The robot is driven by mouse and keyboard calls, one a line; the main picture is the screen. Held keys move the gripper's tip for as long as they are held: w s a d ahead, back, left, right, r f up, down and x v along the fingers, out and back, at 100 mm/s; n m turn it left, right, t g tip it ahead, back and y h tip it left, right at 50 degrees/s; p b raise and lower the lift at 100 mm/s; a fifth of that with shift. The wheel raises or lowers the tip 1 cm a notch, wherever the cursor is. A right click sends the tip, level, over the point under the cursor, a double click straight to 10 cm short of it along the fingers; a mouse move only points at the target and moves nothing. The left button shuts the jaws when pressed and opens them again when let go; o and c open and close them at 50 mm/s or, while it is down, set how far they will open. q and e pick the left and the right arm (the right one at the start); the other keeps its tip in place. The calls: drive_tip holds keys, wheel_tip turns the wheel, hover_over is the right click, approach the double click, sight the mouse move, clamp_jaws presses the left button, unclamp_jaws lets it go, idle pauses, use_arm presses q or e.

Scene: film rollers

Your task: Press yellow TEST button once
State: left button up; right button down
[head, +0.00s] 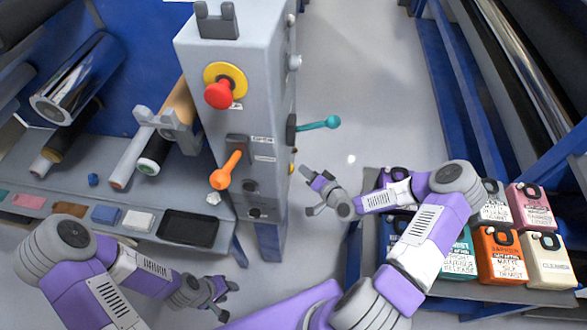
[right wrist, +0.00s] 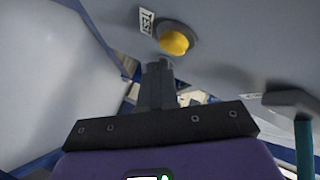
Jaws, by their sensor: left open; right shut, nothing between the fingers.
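The yellow TEST button (right wrist: 174,42) is a round knob on the grey machine face in the right wrist view, beside a white TEST label (right wrist: 147,20). In the head view only a small yellow edge of it (head: 292,167) shows on the right side of the grey control column (head: 205,60). My right gripper (head: 305,172) is shut and empty, close to that side of the column. In the right wrist view its fingertips (right wrist: 157,64) are just below the button, with a small gap visible. My left gripper (head: 230,298) is open and empty, low in front of the shelf.
The column carries a red mushroom button (head: 219,94), an orange lever (head: 227,170) and a teal lever (head: 320,123). A black tray (head: 188,229) lies on the left shelf. Several labelled containers, such as an orange one (head: 501,257), stand at the right. Floor behind is clear.

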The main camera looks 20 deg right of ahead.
drive_tip(key=shift+w+a, duration=0.1)
drive_tip(key=shift+w+a, duration=0.15)
drive_tip(key=shift+a, duration=0.1)
drive_tip(key=shift+w+a, duration=0.25)
drive_tip(key=shift+a, duration=0.15)
idle(0.9)
drive_tip(key=shift+s+d, duration=0.5)
drive_tip(key=shift+d, duration=0.25)
drive_tip(key=shift+s+d, duration=0.45)
drive_tip(key=shift+d, duration=0.25)
drive_tip(key=shift+s+d, duration=0.4)
drive_tip(key=shift+d, duration=0.35)
drive_tip(key=shift+s+d, duration=0.45)
drive_tip(key=shift+d, duration=0.25)
